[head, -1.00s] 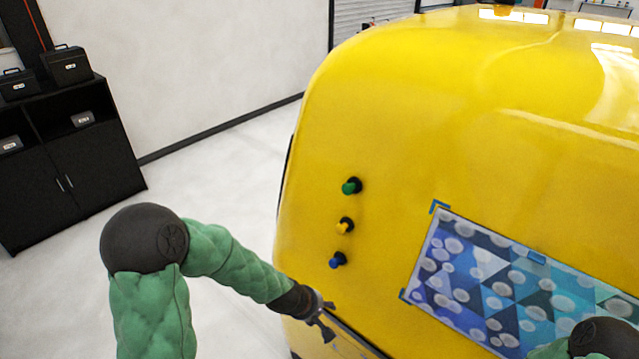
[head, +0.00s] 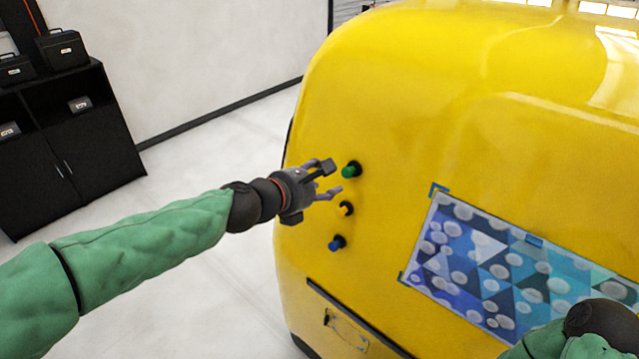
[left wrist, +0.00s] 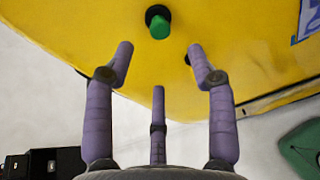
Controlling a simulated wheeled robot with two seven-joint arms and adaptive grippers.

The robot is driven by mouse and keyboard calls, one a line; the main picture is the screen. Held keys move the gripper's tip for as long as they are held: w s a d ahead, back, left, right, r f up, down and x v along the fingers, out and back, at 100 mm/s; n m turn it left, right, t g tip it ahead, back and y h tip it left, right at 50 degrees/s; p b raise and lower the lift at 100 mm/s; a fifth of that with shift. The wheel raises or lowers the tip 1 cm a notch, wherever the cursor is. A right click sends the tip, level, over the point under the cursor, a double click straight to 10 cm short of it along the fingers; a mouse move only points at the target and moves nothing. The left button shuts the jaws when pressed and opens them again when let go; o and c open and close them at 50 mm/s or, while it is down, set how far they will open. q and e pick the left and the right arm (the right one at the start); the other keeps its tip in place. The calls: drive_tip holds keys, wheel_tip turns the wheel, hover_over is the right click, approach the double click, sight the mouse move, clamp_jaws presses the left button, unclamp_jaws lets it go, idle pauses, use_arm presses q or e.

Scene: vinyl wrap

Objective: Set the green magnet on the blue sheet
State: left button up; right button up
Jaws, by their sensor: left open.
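The green magnet (head: 351,170) sits on the yellow vehicle panel, at the top of a column of three magnets. It also shows in the left wrist view (left wrist: 159,27), beyond my open fingers. The blue patterned sheet (head: 490,262) lies on the panel to the right, with blue corner marks around it. My left gripper (head: 332,179) is open and empty, just left of the green magnet and apart from it. It also shows in the left wrist view (left wrist: 160,65). My right arm shows at the lower right; its gripper is not visible.
A yellow magnet (head: 346,209) and a blue magnet (head: 337,243) sit below the green one. The yellow vehicle (head: 420,110) has a curved surface. A black cabinet (head: 75,150) stands far left, with clear floor between.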

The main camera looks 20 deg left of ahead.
sight(345, 175)
use_arm(q)
drive_tip(key=b+x, duration=0.3)
drive_tip(key=x, duration=0.6)
drive_tip(key=shift+f, duration=0.15)
drive_tip(key=shift+w+d+f, duration=0.1)
drive_tip(key=shift+w, duration=0.4)
drive_tip(key=shift+c, duration=0.3)
drive_tip(key=c, duration=1.1)
drive_tip(key=o, duration=0.6)
clamp_jaws()
drive_tip(key=shift+s, duration=0.1)
drive_tip(key=shift+s, duration=0.3)
